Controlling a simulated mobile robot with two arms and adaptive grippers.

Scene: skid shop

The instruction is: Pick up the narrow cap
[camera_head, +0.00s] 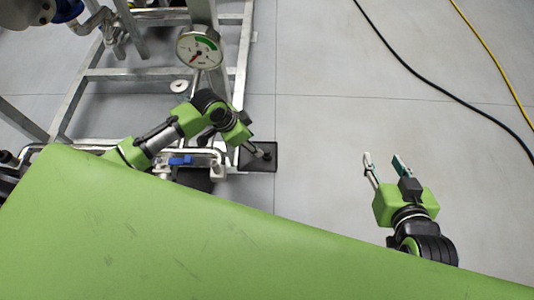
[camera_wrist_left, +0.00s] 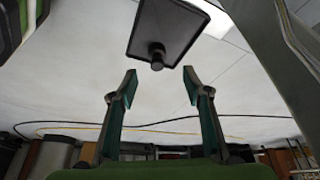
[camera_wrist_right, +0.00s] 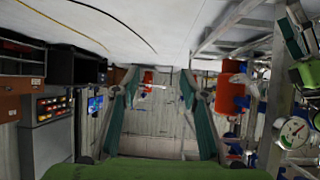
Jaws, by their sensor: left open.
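A small dark cylindrical piece, apparently the narrow cap (camera_wrist_left: 157,56), stands on a square black tray (camera_wrist_left: 181,16) in the left wrist view. In the head view the tray (camera_head: 248,164) lies beside the metal frame, and the cap is small and partly hard to make out. My left gripper (camera_wrist_left: 158,82) is open, with the cap just beyond and between its fingertips, not gripped. In the head view my left gripper (camera_head: 258,149) reaches over the tray. My right gripper (camera_head: 382,160) is open and empty over the floor at the right.
A metal pipe frame (camera_head: 130,72) with a pressure gauge (camera_head: 199,48) stands at upper left. A blue-handled valve (camera_head: 181,160) is left of the tray. A black cable (camera_head: 400,62) and a yellow cable (camera_head: 490,50) cross the floor. The middle floor is clear.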

